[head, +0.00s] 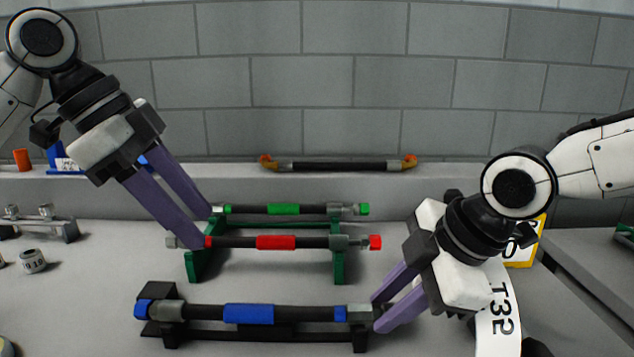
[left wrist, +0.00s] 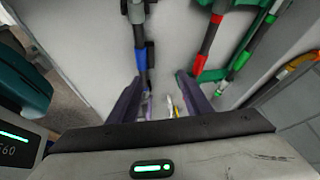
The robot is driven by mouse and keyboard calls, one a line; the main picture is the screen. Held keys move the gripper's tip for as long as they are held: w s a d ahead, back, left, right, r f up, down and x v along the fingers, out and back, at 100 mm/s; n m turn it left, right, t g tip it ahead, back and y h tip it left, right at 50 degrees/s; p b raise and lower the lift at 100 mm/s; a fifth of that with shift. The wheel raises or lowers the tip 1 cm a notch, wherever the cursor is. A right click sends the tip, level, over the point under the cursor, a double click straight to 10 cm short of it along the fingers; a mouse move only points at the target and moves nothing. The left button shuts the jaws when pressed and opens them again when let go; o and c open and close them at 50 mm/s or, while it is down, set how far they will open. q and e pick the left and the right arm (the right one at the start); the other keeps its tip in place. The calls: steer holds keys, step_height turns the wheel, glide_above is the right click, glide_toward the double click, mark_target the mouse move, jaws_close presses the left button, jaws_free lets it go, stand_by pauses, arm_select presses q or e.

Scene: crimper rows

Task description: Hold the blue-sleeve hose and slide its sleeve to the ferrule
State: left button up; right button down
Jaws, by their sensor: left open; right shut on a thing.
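The blue-sleeve hose (head: 295,313) lies across a black stand (head: 360,341) at the front in the head view. Its blue sleeve (head: 249,314) sits around mid-hose, apart from the grey ferrules at the left (head: 168,311) and right (head: 360,313). My right gripper (head: 376,312) is shut on the right end of this hose, partly hiding it. My left gripper (head: 205,228) is open and empty, its fingertips over the left ends of the rear hoses in the picture. In the left wrist view, a black hose (left wrist: 141,35), seemingly the blue-sleeve one, runs beside the left finger.
A red-sleeve hose (head: 275,242) and a green-sleeve hose (head: 283,209) lie on a green stand (head: 195,265) behind. An orange-ended hose (head: 338,166) lies on the back ledge. Small grey parts stand at left.

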mark_target(252, 305)
arm_select(q)
steer(key=shift+m+g+y, duration=0.5)
steer(key=shift+m+g, duration=0.2)
steer(key=shift+m, duration=0.2)
steer(key=s+x, duration=0.1)
steer(key=x, duration=0.3)
steer(key=s+d+x, duration=0.1)
steer(key=x, duration=0.4)
steer(key=s+x, duration=0.1)
steer(key=x, duration=0.4)
steer(key=shift+d+r, duration=0.1)
steer(key=shift+d, duration=0.25)
steer(key=c, duration=1.1)
